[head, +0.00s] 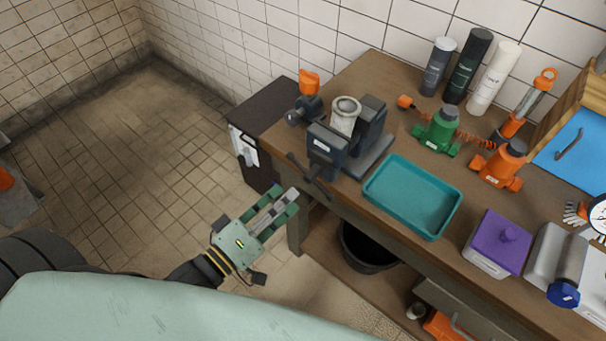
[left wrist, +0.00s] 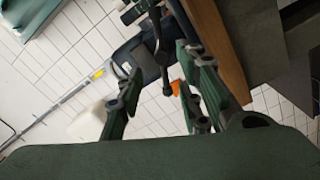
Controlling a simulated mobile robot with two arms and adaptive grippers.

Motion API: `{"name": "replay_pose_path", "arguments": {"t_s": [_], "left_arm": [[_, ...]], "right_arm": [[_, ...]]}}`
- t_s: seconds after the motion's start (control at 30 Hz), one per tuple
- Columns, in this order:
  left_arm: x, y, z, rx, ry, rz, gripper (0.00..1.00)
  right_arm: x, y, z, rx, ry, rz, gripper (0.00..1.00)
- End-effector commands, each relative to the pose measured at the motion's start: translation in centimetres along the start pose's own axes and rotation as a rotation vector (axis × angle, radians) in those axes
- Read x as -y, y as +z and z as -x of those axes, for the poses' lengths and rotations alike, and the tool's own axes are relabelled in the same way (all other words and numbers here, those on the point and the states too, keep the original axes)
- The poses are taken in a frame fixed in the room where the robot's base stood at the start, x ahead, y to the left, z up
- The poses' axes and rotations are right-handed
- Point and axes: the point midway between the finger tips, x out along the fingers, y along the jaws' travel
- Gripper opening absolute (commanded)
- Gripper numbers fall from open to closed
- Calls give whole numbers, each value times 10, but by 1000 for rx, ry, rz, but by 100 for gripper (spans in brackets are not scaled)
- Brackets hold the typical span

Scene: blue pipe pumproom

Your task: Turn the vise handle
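A dark blue-grey vise (head: 328,148) stands at the table's left front edge, with a pale cylindrical piece (head: 344,117) between its jaws. Its dark bar handle (head: 308,176) sticks out at the front, slanting down to the right. My left gripper (head: 286,200) is open and empty in front of the table edge, just below and left of the handle. In the left wrist view the handle (left wrist: 162,52) shows ahead, in the gap between the spread fingers (left wrist: 160,88); I cannot tell whether they touch it. My right gripper is not in view.
A teal tray (head: 412,196) lies right of the vise on the wooden table (head: 370,75). An orange-topped object (head: 309,85) stands behind the vise's left side. A black bucket (head: 368,250) is under the table.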

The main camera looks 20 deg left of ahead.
Motion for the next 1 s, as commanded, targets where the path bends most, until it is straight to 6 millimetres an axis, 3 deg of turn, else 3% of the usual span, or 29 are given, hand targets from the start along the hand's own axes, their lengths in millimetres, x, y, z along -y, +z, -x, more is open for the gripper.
{"name": "replay_pose_path", "arguments": {"t_s": [0.5,0.87,1.0], "left_arm": [[-1,-1,-69,-2,0,-2,33],[1,0,-74,0,-2,-3,33],[1,0,-74,0,-2,-3,21]], "right_arm": [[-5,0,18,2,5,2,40],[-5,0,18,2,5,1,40],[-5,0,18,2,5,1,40]]}}
